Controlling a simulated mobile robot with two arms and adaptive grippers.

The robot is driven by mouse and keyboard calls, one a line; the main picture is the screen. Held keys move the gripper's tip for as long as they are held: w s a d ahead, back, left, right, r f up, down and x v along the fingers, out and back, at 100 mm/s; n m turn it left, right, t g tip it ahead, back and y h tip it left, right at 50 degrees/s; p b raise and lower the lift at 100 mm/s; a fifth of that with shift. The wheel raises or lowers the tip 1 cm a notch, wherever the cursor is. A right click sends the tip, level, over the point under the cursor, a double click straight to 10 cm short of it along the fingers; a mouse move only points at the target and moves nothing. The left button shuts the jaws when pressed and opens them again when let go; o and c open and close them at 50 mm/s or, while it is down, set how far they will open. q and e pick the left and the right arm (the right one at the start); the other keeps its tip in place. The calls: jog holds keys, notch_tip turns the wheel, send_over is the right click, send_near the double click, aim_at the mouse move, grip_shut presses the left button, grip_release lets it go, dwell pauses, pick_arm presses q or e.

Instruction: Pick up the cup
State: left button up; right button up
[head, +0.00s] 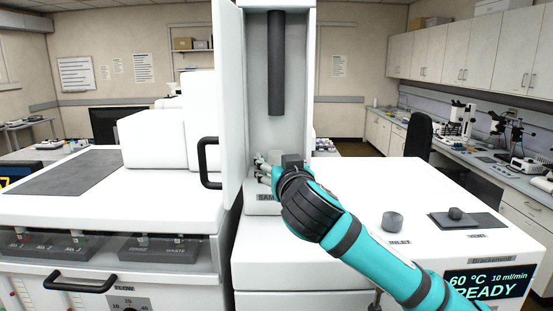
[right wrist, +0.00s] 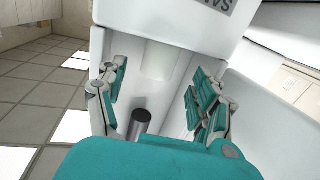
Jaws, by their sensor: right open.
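A white cup (head: 274,156) stands inside the open tall compartment of the white instrument, partly hidden behind my right gripper in the head view. It also shows as a pale cylinder (right wrist: 160,58) in the right wrist view. My right gripper (head: 264,174) is open at the compartment's mouth. In the wrist view its fingers (right wrist: 158,98) are spread to either side, with the cup ahead in the gap between them. I cannot tell whether the fingertips touch it. My left gripper is not in view.
A dark rod (head: 275,62) hangs above the cup; its lower end (right wrist: 140,122) shows in the wrist view. The compartment door (head: 229,95) with a black handle (head: 207,163) stands open at left. A grey knob (head: 392,221) sits on the white housing at right.

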aim_at(278, 161)
jog(key=shift+w+a+r+p, duration=0.1)
jog(key=shift+w+r+p, duration=0.1)
jog(key=shift+w+p, duration=0.4)
jog(key=shift+w+r+p, duration=0.15)
jog(key=shift+w+p, duration=0.35)
jog(key=shift+w, duration=0.15)
jog(key=shift+w+a+f+p, duration=0.1)
jog(key=shift+w+f+p, duration=0.1)
jog(key=shift+w, duration=0.35)
jog(key=shift+w+a+f+p, duration=0.1)
jog(key=shift+w+f+p, duration=0.05)
jog(key=shift+w, duration=0.4)
jog(key=shift+w+a+f, duration=0.1)
jog(key=shift+w, duration=0.05)
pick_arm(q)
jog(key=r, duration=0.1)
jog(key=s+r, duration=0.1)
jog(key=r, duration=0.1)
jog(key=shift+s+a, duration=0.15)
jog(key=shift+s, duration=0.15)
pick_arm(e)
jog(key=c, duration=1)
